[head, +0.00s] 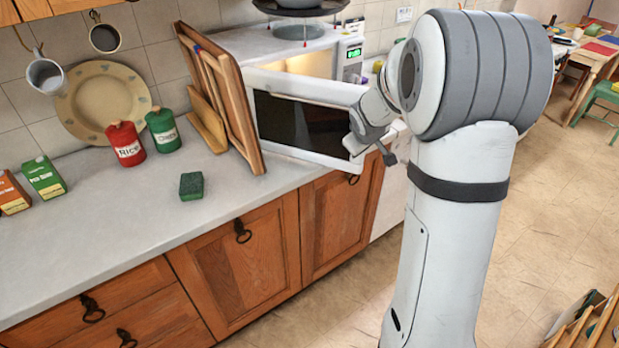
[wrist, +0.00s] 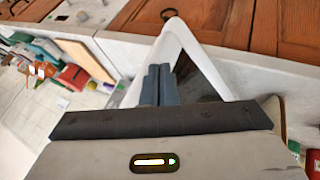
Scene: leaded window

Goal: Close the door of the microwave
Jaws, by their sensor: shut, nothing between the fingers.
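The microwave (head: 285,42) stands on the counter against the tiled wall, with a lit interior and a green display. Its door (head: 309,152) is open, swung out over the counter, with a white frame and dark window. My gripper (head: 388,157) is by the free right end of the door in the head view, partly hidden by my wrist. In the wrist view my gripper (wrist: 160,70) has its dark fingers together and empty, in front of the white door frame (wrist: 205,62). I cannot tell whether they touch it.
Wooden boards (head: 228,95) lean close to the door's left side. A red canister (head: 125,144), a green canister (head: 162,131) and a green sponge (head: 191,186) are on the counter (head: 120,225). The floor (head: 560,200) at right is mostly clear.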

